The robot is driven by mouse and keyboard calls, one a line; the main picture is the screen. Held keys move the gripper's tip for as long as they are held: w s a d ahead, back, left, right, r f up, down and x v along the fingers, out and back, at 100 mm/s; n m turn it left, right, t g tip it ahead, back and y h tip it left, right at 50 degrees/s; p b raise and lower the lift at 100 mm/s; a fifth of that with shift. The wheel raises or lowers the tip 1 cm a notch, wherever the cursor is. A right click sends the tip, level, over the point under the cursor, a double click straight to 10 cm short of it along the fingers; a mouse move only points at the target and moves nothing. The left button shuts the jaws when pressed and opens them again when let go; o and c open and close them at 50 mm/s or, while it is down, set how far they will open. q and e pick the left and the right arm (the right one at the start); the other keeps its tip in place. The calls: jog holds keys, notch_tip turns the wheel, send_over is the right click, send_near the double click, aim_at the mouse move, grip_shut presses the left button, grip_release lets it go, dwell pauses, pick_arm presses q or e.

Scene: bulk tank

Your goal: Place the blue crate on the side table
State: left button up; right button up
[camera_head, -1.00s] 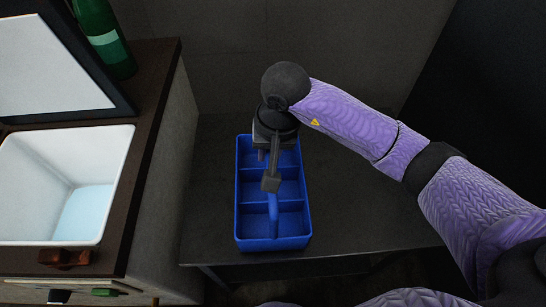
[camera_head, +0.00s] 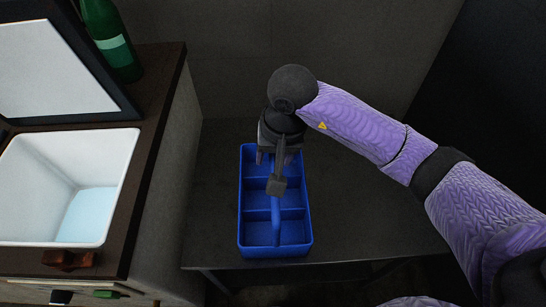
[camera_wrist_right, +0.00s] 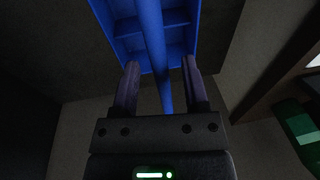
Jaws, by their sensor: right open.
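The blue crate (camera_head: 243,205) has several compartments and a bar handle (camera_head: 275,220) along its middle. It sits upright on the dark side table (camera_head: 370,220), near its left end. My right gripper (camera_head: 275,165) is over the far half of the crate and hides part of the handle. In the right wrist view, the open fingers (camera_wrist_right: 160,75) stand apart on either side of the blue handle (camera_wrist_right: 152,35), with a gap at each side. The crate's compartments (camera_wrist_right: 180,18) show beyond them. My left gripper is not in view.
On the left, a wooden counter (camera_head: 160,110) holds a white open tank (camera_head: 110,190) with pale blue liquid and a raised lid (camera_head: 50,70). A green bottle (camera_head: 110,40) stands behind it. The table's right part is clear. A wall closes the back.

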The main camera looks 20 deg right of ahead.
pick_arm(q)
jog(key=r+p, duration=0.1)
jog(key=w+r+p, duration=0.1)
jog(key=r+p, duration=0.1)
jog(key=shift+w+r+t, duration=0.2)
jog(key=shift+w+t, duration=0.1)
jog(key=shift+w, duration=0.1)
pick_arm(e)
notch_tip(320, 180, up, 10)
jog(key=s+d, duration=0.1)
jog(key=shift+s+f, duration=0.15)
jog(key=shift+f, duration=0.05)
